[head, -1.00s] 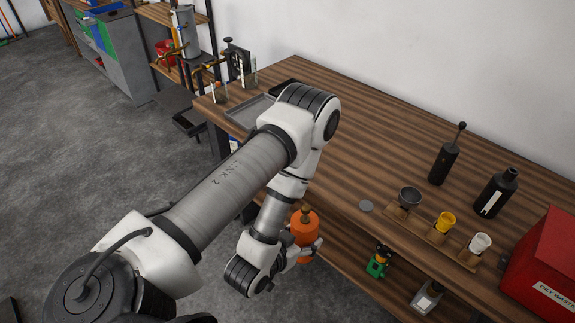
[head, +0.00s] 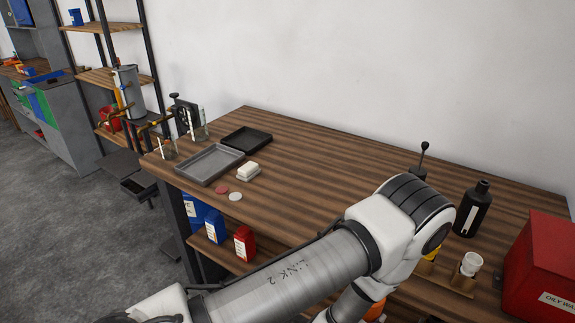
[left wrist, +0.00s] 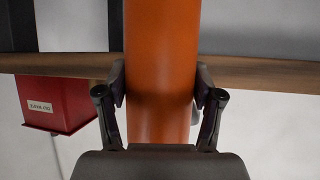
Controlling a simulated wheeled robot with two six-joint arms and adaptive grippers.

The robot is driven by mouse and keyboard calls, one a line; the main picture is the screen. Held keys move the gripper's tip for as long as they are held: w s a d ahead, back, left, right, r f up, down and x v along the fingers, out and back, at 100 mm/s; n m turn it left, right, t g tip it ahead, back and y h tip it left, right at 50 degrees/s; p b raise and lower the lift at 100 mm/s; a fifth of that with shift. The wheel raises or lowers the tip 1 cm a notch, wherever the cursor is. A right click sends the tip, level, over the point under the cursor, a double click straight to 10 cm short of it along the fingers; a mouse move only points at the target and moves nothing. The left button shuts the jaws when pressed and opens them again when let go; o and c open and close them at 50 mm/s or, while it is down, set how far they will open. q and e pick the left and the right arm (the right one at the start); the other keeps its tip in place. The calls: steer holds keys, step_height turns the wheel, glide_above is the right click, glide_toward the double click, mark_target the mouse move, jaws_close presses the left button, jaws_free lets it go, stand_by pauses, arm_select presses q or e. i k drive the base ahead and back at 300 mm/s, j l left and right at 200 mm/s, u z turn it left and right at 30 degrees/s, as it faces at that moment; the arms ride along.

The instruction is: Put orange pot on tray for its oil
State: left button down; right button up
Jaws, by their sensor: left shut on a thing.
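The orange pot (left wrist: 161,45) fills the middle of the left wrist view. My left gripper (left wrist: 160,84) is shut on it, one finger on each side. In the head view only a sliver of orange (head: 376,311) shows at the bottom edge, behind my left arm, and the gripper is out of sight there. A grey tray (head: 209,163) lies at the far left end of the bench, with a smaller black tray (head: 246,138) behind it. Both look empty. The pictures do not show which oil each tray is for. My right gripper is not in view.
A white block in a dish (head: 249,171), a red disc (head: 221,190) and a pale disc (head: 236,197) lie near the trays. A black bottle (head: 471,208) and red bin (head: 543,265) stand at the right. The bench middle behind my arm is clear.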

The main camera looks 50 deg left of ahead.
mark_target(248, 142)
steer(key=j+z, duration=0.1)
steer(key=j, duration=0.35)
steer(key=k+j+z, duration=0.1)
steer(key=j, duration=0.3)
steer(key=k+j, duration=0.15)
steer(key=j, duration=0.25)
steer(key=j+z, duration=0.15)
steer(key=j, duration=0.3)
steer(key=k+j+z, duration=0.1)
steer(key=j, duration=0.3)
steer(key=k+j+z, duration=0.1)
steer(key=j, duration=0.3)
steer(key=k+j+z, duration=0.1)
steer(key=k+j, duration=0.15)
steer(key=j, duration=0.1)
